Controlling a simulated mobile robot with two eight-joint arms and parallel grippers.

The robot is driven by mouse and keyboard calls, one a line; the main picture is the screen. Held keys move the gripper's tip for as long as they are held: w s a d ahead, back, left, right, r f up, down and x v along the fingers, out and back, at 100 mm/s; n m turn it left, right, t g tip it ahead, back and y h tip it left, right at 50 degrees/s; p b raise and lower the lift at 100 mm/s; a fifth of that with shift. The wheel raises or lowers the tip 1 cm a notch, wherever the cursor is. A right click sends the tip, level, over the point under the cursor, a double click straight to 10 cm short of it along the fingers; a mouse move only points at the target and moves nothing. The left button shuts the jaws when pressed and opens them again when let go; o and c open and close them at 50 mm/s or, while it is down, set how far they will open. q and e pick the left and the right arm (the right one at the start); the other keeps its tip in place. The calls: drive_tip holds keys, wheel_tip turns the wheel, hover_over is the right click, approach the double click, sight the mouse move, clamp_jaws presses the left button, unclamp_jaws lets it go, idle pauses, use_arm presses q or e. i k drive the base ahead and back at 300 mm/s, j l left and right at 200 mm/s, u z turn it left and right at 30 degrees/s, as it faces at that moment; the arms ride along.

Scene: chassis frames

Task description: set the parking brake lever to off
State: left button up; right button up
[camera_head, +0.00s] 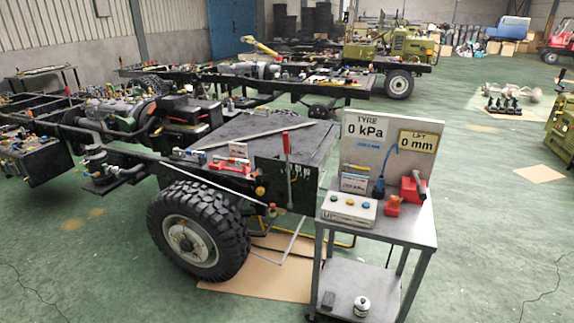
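A lever with a red grip (286,144) stands nearly upright on a dark panel (297,187) at the right rear corner of the near chassis frame; it looks like the parking brake lever. Its lower part runs down in front of the panel. Small marks on the panel are too small to read, so I cannot tell which setting the lever is at. Nothing touches the grip. Neither of my grippers shows in the head view.
A grey trolley (408,226) stands right of the lever, carrying a display board (370,130), a button box (347,209) and red tools. A big tyre (198,231) is left of the panel. Cardboard (262,284) lies below. Green floor at right is largely free.

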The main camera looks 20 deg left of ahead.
sight(286, 139)
drive_tip(key=i+j+z, duration=0.15)
drive_tip(key=i+j, duration=0.15)
drive_tip(key=i+j+z, duration=0.1)
drive_tip(key=i+j, duration=0.15)
drive_tip(key=i+j+z, duration=0.15)
drive_tip(key=j, duration=0.35)
drive_tip(key=i+j+z, duration=0.15)
drive_tip(key=i+j, duration=0.2)
drive_tip(key=i+j+z, duration=0.1)
drive_tip(key=i+j, duration=0.15)
drive_tip(key=j, duration=0.25)
